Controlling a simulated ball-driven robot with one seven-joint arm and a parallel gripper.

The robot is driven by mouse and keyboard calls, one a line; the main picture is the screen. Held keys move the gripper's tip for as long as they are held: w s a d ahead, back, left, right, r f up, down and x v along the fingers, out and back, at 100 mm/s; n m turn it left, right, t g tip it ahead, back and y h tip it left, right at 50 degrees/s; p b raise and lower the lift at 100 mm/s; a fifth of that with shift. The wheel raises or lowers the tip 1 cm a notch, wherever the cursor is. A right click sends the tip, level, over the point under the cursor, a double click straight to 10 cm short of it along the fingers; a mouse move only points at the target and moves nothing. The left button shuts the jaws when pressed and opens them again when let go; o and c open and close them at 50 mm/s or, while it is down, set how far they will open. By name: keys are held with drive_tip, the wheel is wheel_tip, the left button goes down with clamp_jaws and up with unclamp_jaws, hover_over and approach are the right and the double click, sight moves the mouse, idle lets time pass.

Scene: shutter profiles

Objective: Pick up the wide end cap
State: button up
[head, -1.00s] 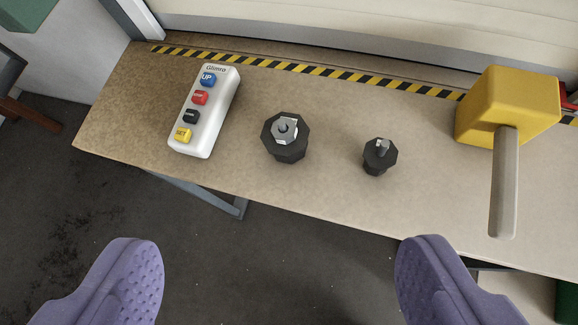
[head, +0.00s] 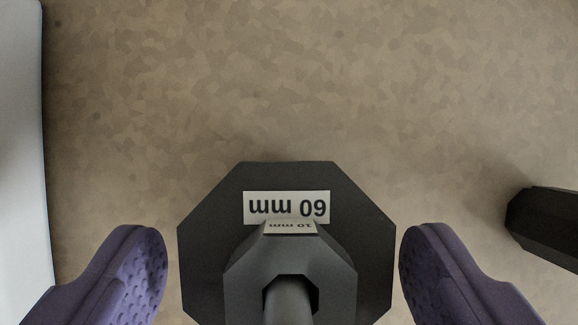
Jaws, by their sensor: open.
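The wide end cap (head: 205,260) is a black octagonal piece at the bottom middle of the head view. It carries an upside-down white "60 mm" label. A smaller dark collar with a second label and a grey pin (head: 288,302) rises from its middle toward the camera. The cap's lower edge is cut off by the frame. My gripper (head: 283,240) is open, with one purple finger on each side of the cap. A narrow gap shows between the cap and each finger, so neither appears to touch it.
A second, black end cap (head: 548,225) is partly in view at the right edge, beyond my right finger. A white control box (head: 20,150) lies along the left edge. The speckled tan bench top (head: 290,80) is bare above the wide cap.

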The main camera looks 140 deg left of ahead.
drive_tip(key=b+x, duration=0.1)
drive_tip(key=x, duration=0.1)
drive_tip(key=shift+w+d+f, duration=0.1)
drive_tip(key=shift+d+f, duration=0.05)
drive_tip(key=shift+f, duration=0.2)
drive_tip(key=c, duration=0.9)
drive_tip(key=shift+r, duration=0.1)
